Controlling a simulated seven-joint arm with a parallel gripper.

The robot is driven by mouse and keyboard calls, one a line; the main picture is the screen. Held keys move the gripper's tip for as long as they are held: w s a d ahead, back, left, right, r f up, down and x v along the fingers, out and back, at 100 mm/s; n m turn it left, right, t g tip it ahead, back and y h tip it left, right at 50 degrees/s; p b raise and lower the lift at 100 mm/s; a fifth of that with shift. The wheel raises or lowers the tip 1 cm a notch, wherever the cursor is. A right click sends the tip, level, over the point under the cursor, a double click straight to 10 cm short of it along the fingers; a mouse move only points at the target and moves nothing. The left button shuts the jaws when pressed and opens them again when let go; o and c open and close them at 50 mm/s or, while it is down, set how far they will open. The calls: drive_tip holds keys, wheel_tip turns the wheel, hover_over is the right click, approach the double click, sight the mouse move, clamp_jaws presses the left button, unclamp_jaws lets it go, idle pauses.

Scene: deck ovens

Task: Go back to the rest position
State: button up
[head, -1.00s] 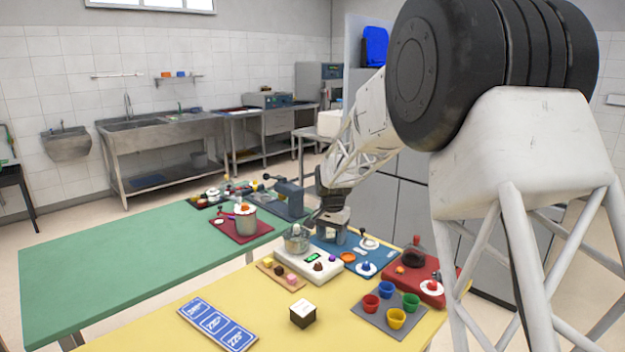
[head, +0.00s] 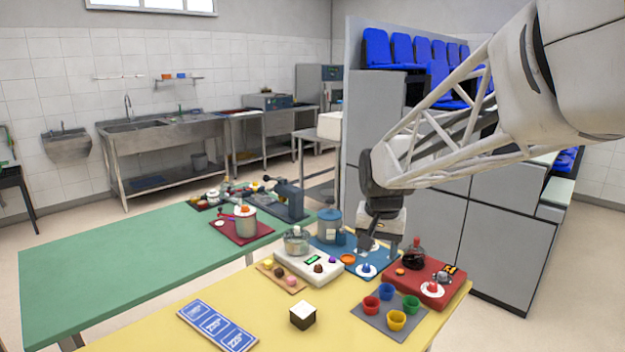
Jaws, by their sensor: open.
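My gripper (head: 378,248) hangs pointing down over the right part of the blue mat (head: 328,252) at the back of the yellow table (head: 270,336). It is open, and I see nothing held between its fingers. My arm reaches in from the upper right. Whether the fingertips touch anything on the mat is too small to tell.
Several coloured cups stand on a grey mat (head: 366,317) in front. A green table (head: 110,262) lies left. Grey cabinets (head: 425,235) with blue seats stand behind the arm.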

drive_tip(key=s+d+f+n, duration=0.1)
drive_tip(key=s+d, duration=0.1)
drive_tip(key=s, duration=1.2)
drive_tip(key=s+d+f+n+t, duration=0.1)
drive_tip(key=s+d+n, duration=0.1)
drive_tip(key=s, duration=1.2)
drive_tip(key=shift+d+f, duration=0.25)
drive_tip(key=shift+d, duration=0.1)
